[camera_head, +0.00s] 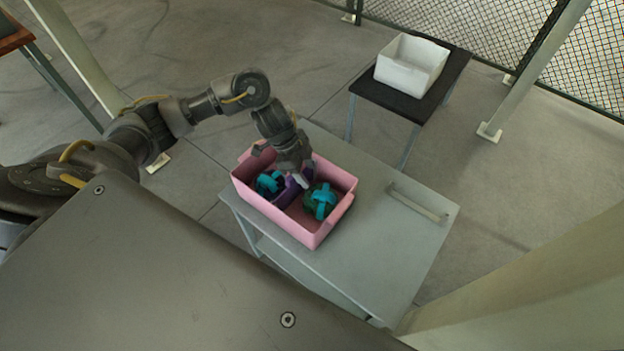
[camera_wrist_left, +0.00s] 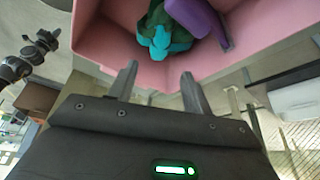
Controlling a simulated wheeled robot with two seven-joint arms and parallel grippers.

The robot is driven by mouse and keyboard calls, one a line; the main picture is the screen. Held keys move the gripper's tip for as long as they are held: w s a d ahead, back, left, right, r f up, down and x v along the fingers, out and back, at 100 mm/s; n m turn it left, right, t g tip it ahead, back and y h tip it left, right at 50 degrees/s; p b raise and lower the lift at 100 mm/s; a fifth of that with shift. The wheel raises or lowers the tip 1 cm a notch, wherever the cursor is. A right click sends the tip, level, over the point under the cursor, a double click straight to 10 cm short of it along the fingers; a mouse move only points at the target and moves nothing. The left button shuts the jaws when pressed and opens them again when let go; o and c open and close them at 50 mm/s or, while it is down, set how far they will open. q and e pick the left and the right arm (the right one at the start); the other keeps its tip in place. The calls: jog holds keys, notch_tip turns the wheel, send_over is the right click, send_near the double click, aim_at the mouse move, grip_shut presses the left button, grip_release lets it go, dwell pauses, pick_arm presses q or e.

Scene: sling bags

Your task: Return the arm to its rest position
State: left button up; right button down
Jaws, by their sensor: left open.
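My left gripper (camera_head: 302,179) reaches down into the pink bin (camera_head: 274,211) from its far side in the head view. In the left wrist view the two fingers of the left gripper (camera_wrist_left: 157,82) stand apart with nothing between them, next to the pink bin wall (camera_wrist_left: 110,42). In the bin lie teal-and-green bags, one on the left (camera_head: 268,183) and one on the right (camera_head: 320,201). A purple piece (camera_head: 287,195) lies between them, partly hidden by the gripper. The wrist view shows a teal part (camera_wrist_left: 165,42) and a purple part (camera_wrist_left: 198,18) beyond the fingertips. My right gripper is not in view.
The bin stands on a grey cart (camera_head: 385,240) with a handle (camera_head: 418,203). A white bin (camera_head: 411,62) stands on a small black table (camera_head: 440,90) behind. Posts (camera_head: 535,68) and a mesh fence (camera_head: 470,28) are at the back right. The floor left of the cart is clear.

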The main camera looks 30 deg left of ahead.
pick_arm(q)
jog(key=shift+v, duration=1.05)
